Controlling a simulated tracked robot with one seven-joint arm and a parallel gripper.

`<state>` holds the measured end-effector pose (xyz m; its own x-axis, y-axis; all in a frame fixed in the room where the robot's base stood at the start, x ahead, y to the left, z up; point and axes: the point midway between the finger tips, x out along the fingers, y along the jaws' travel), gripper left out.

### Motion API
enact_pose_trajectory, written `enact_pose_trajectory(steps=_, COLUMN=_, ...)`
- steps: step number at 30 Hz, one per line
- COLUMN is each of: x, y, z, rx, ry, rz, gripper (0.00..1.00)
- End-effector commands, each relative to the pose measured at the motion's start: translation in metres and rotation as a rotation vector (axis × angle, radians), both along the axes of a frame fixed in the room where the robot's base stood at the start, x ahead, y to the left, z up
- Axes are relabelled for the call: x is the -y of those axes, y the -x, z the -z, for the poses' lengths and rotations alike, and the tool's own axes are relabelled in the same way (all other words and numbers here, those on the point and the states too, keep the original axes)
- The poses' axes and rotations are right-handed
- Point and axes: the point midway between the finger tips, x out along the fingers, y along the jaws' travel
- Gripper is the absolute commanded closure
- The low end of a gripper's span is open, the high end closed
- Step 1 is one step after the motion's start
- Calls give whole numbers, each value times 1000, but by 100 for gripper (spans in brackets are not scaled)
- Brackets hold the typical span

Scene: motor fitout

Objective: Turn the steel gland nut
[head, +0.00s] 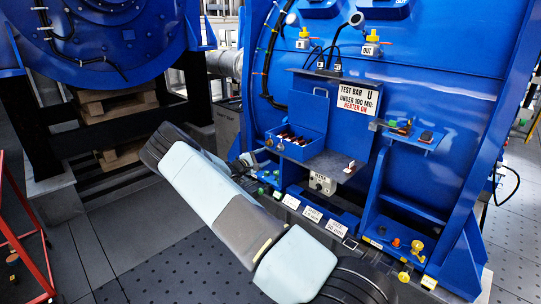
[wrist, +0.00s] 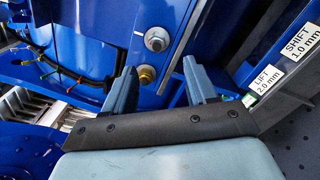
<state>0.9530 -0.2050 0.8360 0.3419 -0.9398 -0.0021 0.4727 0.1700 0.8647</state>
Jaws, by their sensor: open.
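In the wrist view a steel-coloured round fitting (wrist: 157,39), which looks like the steel gland nut, sits on a blue upright plate. A brass-coloured fitting (wrist: 147,75) is on the same plate just below it. My gripper (wrist: 159,67) is open, with its two blue-grey fingers apart and nothing held between them. The brass fitting shows between the fingers, nearer the left one. The steel fitting shows beyond the fingertips, clear of both.
A blue open box (head: 296,144) stands on a shelf by the test bar sign (head: 357,101). Lift (wrist: 266,79) and shift (wrist: 301,42) labels are right of my gripper. Cables (wrist: 60,62) run at its left. A red frame (head: 27,240) stands at the far left.

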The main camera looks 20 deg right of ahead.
Motion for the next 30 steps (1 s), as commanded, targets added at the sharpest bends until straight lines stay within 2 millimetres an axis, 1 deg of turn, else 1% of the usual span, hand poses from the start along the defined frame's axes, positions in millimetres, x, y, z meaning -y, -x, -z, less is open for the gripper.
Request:
enact_pose_trajectory(steps=1, x=-9, y=3, z=0, rx=-1, ry=0, rz=-1, gripper=43)
enact_pose_trajectory(steps=3, x=-20, y=7, z=0, rx=-1, ry=-1, rz=-2, gripper=43)
enact_pose_trajectory(steps=7, x=-35, y=14, z=0, rx=0, ry=-1, rz=1, gripper=43)
enact_pose_trajectory(steps=10, x=-42, y=17, z=0, rx=0, ry=0, rz=1, gripper=43)
enact_pose_trajectory(steps=16, x=-46, y=19, z=1, rx=0, ry=0, rz=2, gripper=43)
enact_pose_trajectory(steps=27, x=-45, y=19, z=1, rx=0, ry=-1, rz=3, gripper=43)
enact_pose_trajectory(steps=30, x=-42, y=22, z=-3, rx=6, ry=-14, rz=17, gripper=43)
